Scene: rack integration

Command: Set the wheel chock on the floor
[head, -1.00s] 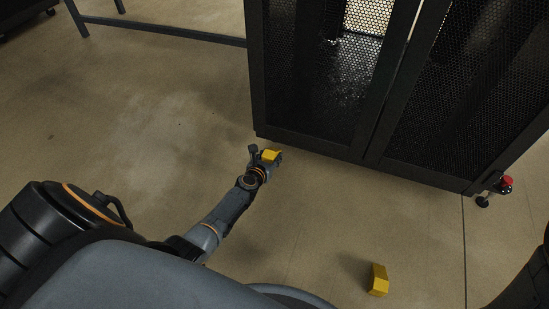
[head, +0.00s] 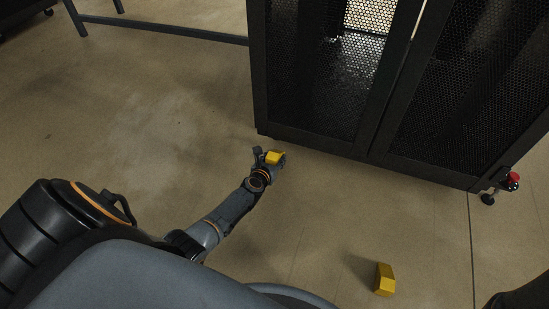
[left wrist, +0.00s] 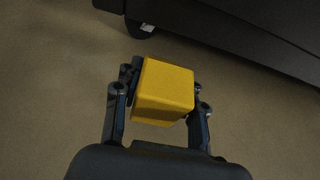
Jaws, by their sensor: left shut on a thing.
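A yellow wheel chock (head: 275,158) is held in my left gripper (head: 268,158), near the lower left corner of the black rack. In the left wrist view the chock (left wrist: 163,90) fills the space between the two fingers of the left gripper (left wrist: 160,98), which is shut on it. Bare floor shows around it, and the rack's underside with a caster is just beyond. Whether the chock touches the floor I cannot tell. A second yellow chock (head: 384,279) stands on the floor at the lower right. My right gripper is not in view.
The black mesh-door rack (head: 320,145) stands at the top right. A caster (left wrist: 139,29) shows beneath it in the left wrist view. A red knob (head: 513,177) is at its right corner. The floor (head: 150,140) to the left is clear.

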